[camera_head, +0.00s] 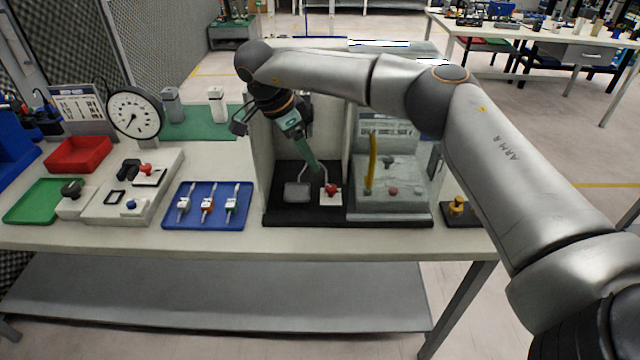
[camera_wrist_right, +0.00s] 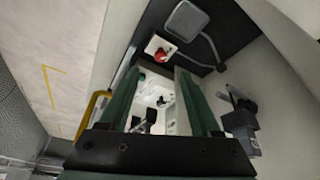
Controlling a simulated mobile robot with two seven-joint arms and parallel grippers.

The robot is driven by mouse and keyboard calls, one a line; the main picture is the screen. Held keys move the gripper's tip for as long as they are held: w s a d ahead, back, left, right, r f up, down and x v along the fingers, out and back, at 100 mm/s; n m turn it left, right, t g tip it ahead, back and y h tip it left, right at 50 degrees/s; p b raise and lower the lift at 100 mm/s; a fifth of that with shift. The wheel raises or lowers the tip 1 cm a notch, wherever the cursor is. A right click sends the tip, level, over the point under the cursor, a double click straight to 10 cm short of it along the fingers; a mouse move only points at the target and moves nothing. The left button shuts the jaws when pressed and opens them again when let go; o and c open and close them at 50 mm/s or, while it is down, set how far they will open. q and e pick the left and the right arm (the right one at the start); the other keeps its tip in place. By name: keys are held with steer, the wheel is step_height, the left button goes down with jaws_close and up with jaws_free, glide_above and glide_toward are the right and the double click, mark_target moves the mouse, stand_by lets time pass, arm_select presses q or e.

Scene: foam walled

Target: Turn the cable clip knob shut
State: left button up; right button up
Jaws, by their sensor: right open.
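A red knob (camera_head: 331,189) sits on a small white block on the dark floor of a walled bay. A grey pad (camera_head: 298,192) with a bent grey cable lies beside it. I take this red knob for the clip knob, but cannot be sure. The knob also shows in the right wrist view (camera_wrist_right: 162,54), beyond the fingertips, with the pad (camera_wrist_right: 187,19) near it. My right gripper (camera_head: 312,165) reaches down into the bay, above and behind the knob and apart from it. Its green fingers (camera_wrist_right: 158,82) are spread with nothing held. My left gripper is not in view.
Upright foam walls (camera_head: 258,140) flank the bay. To its right is a grey panel (camera_head: 390,205) with a yellow upright handle (camera_head: 372,158). A blue tray (camera_head: 207,222) with several small parts lies left. A yellow knob (camera_head: 458,204) stands on a black base at right.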

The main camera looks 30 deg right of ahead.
mark_target(330, 188)
steer(key=x, duration=0.6)
steer(key=d+p+x, duration=0.1)
steer(key=x, duration=0.5)
steer(key=shift+d+r, duration=0.1)
steer(key=shift+r, duration=0.05)
jaws_close()
